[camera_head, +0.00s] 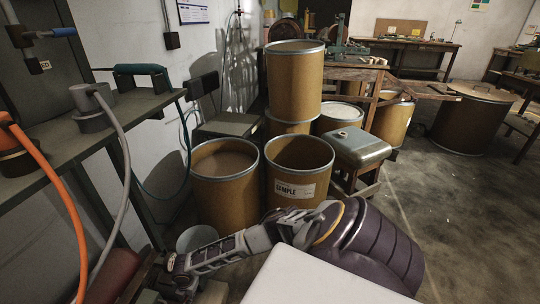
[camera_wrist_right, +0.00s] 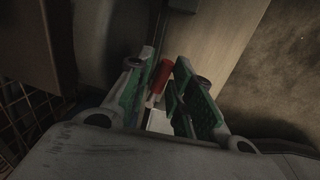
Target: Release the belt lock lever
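A red-handled lever (camera_wrist_right: 161,74) with a pale shaft shows in the right wrist view; I take it to be the belt lock lever. It lies between the two green-padded fingers of my right gripper (camera_wrist_right: 157,92). The fingers are apart, with gaps visible on both sides of the lever; I cannot tell whether either pad touches it. In the head view my right gripper (camera_head: 176,272) is at the bottom left, low beside dark machine parts, and the lever cannot be made out there. My left gripper is in neither view.
A dark red roll (camera_head: 112,274) lies left of my right gripper, and a pale bucket (camera_head: 196,238) stands behind it. A green bench (camera_head: 70,135) with orange and grey hoses is at left. Several brown drums (camera_head: 224,198) stand behind. Floor at right (camera_head: 470,215) is clear.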

